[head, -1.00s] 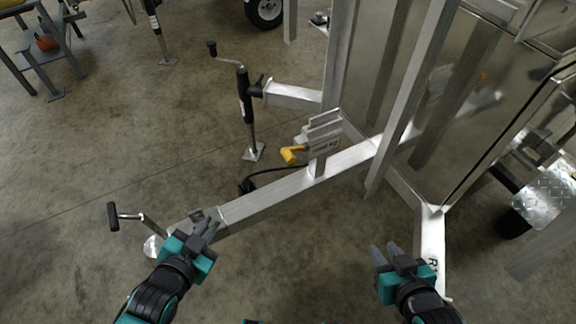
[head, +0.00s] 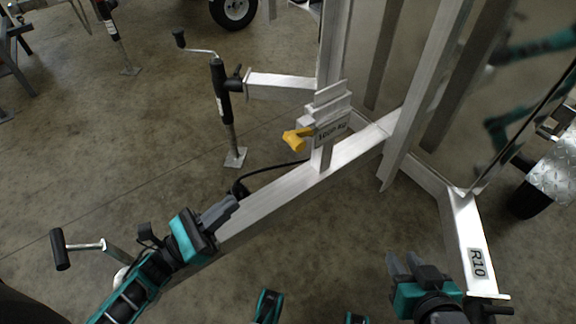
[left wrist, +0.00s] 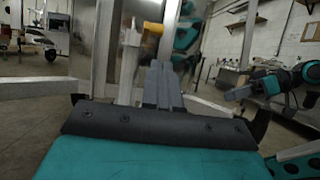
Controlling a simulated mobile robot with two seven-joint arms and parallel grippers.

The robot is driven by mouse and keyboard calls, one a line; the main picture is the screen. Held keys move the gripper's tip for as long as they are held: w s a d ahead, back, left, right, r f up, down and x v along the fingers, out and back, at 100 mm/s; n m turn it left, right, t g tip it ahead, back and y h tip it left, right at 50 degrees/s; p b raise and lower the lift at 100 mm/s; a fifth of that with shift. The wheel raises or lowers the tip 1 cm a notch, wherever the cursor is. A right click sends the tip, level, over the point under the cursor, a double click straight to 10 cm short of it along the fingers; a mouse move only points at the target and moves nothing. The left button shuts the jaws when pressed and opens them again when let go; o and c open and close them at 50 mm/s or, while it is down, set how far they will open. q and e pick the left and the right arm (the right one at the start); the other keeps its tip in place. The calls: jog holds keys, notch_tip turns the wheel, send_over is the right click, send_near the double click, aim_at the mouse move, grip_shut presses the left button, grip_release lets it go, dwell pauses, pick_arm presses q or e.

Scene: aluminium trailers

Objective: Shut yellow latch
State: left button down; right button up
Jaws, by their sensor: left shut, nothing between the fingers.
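The yellow latch (head: 296,138) sits on the left side of a small metal bracket marked 1000 KG, on the trailer's aluminium frame. It also shows in the left wrist view (left wrist: 153,28), beyond the fingertips. My left gripper (head: 222,212) is shut and empty, over the frame's drawbar, below and left of the latch and apart from it. Its fingers (left wrist: 163,85) are together in the left wrist view. My right gripper (head: 402,264) is at the lower right, apart from the latch; its fingers look parted, with nothing visible between them.
A black jack with a crank (head: 222,100) stands left of the latch. A second crank handle (head: 75,247) is at the lower left. The drawbar (head: 285,193) runs up to the bracket. A frame leg marked R10 (head: 463,235) is near my right gripper. Floor (head: 90,140) is open at left.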

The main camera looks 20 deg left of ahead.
pick_arm(q)
jog(key=x, duration=1.4)
jog(key=shift+s+d+m+p, duration=0.15)
jog(key=shift+s+m+p, duration=0.05)
jog(key=shift+m+p, duration=0.2)
pick_arm(e)
jog(key=shift+d+r, duration=0.15)
